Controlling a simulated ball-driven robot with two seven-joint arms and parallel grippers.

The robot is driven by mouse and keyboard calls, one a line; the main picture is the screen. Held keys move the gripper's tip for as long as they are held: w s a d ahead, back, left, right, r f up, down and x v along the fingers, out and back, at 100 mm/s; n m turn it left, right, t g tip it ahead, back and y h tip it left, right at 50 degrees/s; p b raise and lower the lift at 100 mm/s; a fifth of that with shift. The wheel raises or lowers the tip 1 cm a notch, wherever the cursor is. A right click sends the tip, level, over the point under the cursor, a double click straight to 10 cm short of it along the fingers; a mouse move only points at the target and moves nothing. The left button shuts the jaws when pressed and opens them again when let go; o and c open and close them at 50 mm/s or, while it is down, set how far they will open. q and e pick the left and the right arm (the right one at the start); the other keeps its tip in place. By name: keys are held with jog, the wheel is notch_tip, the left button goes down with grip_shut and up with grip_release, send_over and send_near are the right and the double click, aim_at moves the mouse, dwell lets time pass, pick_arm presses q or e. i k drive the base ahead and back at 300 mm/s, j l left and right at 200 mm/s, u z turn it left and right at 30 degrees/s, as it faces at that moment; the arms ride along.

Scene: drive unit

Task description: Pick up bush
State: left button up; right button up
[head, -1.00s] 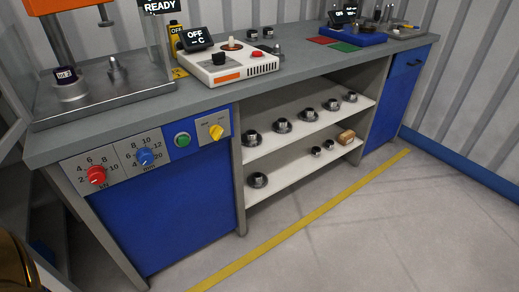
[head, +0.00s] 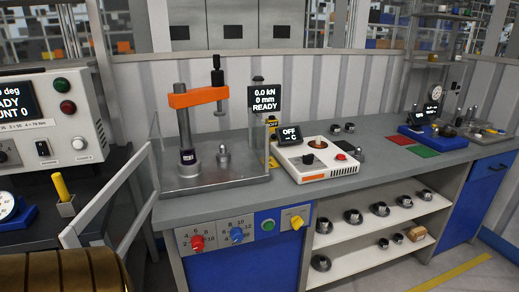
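Neither of my grippers is in view. No part is clearly marked as the bush, so I cannot tell which one it is. Several flanged dark and silver round parts (head: 353,216) stand in a row on the upper shelf under the bench. Another flanged part (head: 320,263) and small silver rings (head: 384,243) are on the lower shelf. Two small dark round parts (head: 342,128) stand on the bench top behind the white heater unit (head: 316,159).
An orange-armed press (head: 198,97) stands behind a clear guard on the grey bench (head: 300,192). Red (head: 397,153) and green mats (head: 422,150) and a blue fixture (head: 427,137) lie to the right. A brown block (head: 417,234) is on the lower shelf. A control box (head: 52,118) stands at left.

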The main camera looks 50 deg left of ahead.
aim_at(188, 157)
jog(key=u, duration=2.1)
